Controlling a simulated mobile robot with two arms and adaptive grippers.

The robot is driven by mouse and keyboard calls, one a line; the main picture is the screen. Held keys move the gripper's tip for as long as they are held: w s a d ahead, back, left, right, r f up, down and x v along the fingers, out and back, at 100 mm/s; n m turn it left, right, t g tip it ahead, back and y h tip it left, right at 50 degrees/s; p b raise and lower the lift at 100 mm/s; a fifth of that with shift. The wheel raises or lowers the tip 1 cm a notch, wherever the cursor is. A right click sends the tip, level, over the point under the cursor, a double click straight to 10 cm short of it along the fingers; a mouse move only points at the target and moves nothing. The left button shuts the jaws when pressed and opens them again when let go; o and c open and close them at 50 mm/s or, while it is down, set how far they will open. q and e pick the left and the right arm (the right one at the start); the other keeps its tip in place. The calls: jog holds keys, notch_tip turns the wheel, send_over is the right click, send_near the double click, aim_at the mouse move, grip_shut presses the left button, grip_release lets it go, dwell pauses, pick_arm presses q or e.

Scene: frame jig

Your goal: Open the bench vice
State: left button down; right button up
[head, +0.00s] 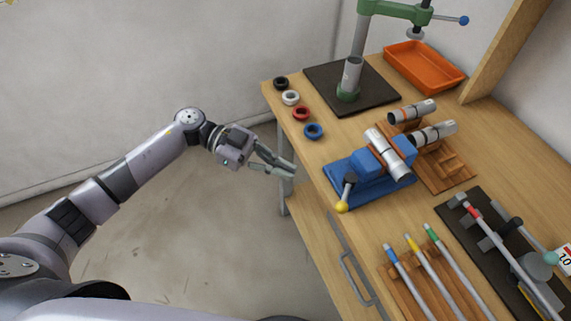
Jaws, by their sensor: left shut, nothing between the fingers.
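The bench vice (343,172) is blue and stands near the front edge of the wooden bench. Its handle (347,190) is a short dark lever with a yellow knob (342,206) at the end, hanging over the front edge. A silver tube (387,153) with dark rings lies across the vice's top; I cannot tell whether the jaws grip it. My left gripper (287,171) is shut and empty, in the air off the bench's front edge, to the left of the vice and apart from it. My right gripper is not in view.
Black, white, red and blue rings (313,131) lie left of the vice. Behind are a dark press base (318,79) and an orange tray (430,75). A wooden rack (463,178) holds silver tubes. Colour-tipped rods (417,263) and a dark jig (462,223) are to the right.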

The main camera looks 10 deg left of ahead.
aim_at(343, 198)
pick_arm(q)
jog(key=p+x, duration=0.2)
jog(key=x, duration=0.7)
jog(key=shift+d+p, duration=0.4)
jog(key=shift+s+d+f, duration=0.1)
jog(key=shift+d+f, duration=0.1)
jog(key=shift+d, duration=0.25)
